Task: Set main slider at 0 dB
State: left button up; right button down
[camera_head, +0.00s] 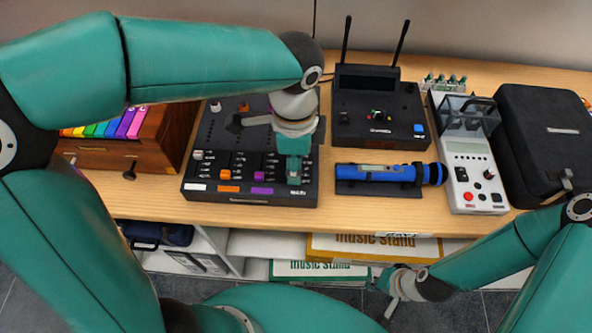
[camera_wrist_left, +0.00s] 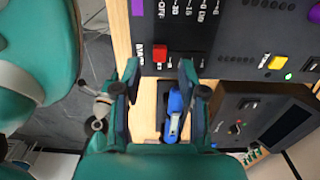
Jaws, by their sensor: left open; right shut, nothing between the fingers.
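The black mixer (camera_head: 212,135) lies on the table, with several rows of sliders and colored caps. My left gripper (camera_head: 293,181) is over its front right part and hides the main slider in the head view. In the left wrist view, a red slider cap (camera_wrist_left: 160,53) sits beside the MAIN label, near the OFF end of the printed dB scale (camera_wrist_left: 185,11). My left gripper (camera_wrist_left: 158,77) is open, its fingertips on either side of the cap's line and apart from it. My right gripper (camera_head: 391,308) is shut and empty, low in front of the table.
A blue microphone-like device (camera_head: 380,172) lies right of the mixer; it also shows in the left wrist view (camera_wrist_left: 174,117). A black receiver (camera_head: 375,105) with two antennas stands behind it. A white device (camera_head: 466,150) and black case (camera_head: 545,125) are further right. A wooden xylophone box (camera_head: 150,140) stands left.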

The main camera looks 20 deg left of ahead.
pick_arm(q)
jog(key=shift+f, duration=1.8)
grip_shut()
